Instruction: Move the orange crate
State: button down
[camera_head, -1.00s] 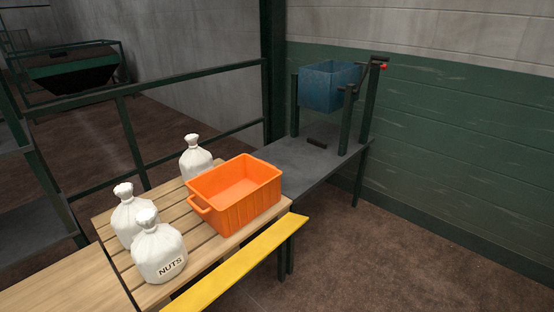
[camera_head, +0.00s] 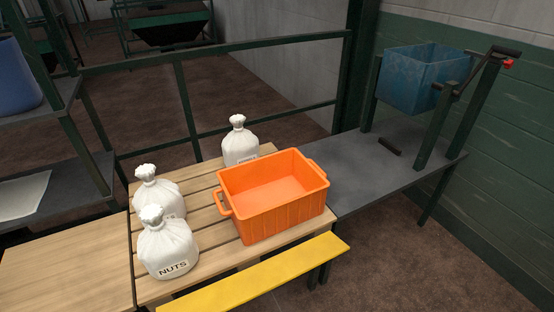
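The orange crate (camera_head: 283,219) stands upright and empty on the slatted wooden table (camera_head: 206,190), near its right end. It has a handle on its left end and another on its right end. Three white tied sacks share the table. One sack (camera_head: 239,143) stands behind the crate, partly hidden by it. Another sack (camera_head: 157,195) and a sack marked NUTS (camera_head: 167,250) stand to the left of the crate. My gripper is not in view.
A yellow board (camera_head: 255,274) runs along the table's front edge. A grey metal table (camera_head: 370,175) adjoins at right, with a blue bin (camera_head: 420,82) held between posts and a small dark bar (camera_head: 389,146). A green railing (camera_head: 185,100) runs behind. Shelving stands at left.

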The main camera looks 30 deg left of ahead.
aim_at(264, 196)
jog(key=u, duration=0.7)
jog(key=i, duration=1)
jog(key=u, duration=0.7)
